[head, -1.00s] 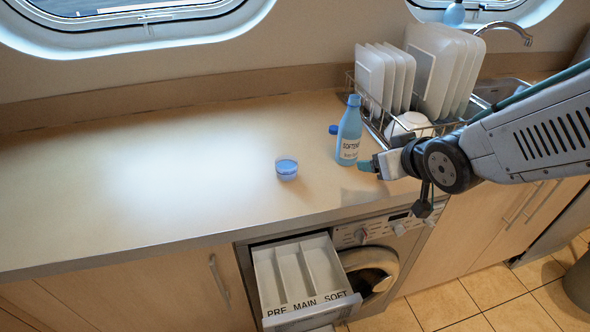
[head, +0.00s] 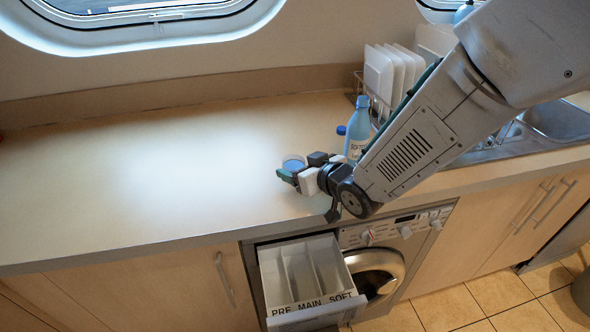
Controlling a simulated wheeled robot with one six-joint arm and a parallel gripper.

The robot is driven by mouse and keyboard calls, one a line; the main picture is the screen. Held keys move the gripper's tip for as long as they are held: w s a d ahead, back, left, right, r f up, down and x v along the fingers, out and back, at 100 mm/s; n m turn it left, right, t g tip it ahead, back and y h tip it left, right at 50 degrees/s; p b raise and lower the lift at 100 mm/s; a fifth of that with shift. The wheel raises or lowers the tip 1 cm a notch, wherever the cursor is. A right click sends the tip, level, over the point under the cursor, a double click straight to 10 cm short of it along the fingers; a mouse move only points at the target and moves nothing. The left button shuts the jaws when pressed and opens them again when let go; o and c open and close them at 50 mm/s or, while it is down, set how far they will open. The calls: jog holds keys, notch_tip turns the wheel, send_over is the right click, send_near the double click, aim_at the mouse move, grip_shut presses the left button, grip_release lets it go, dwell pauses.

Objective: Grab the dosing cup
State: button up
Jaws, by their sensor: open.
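The dosing cup (head: 293,162) is a small blue cup standing on the wooden counter, left of the softener bottle. Its lower part is hidden behind my gripper. My gripper (head: 290,175) is open, low over the counter at the near side of the cup, with its fingers pointing left. Whether the cup lies between the fingers or behind them, I cannot tell. The blue softener bottle (head: 357,128) stands upright just behind my wrist, partly covered by my arm.
A blue cap (head: 341,130) lies beside the bottle. A dish rack with white plates (head: 379,75) stands at the back right, by the sink (head: 560,120). Below, the washer's drawer (head: 305,280) is pulled open. The counter's left side (head: 130,180) is clear.

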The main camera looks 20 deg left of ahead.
jog(key=shift+w+a+f, duration=0.1)
jog(key=shift+w+a, duration=0.05)
jog(key=shift+a, duration=0.05)
jog(key=c, duration=1.1)
jog(key=shift+o, duration=0.2)
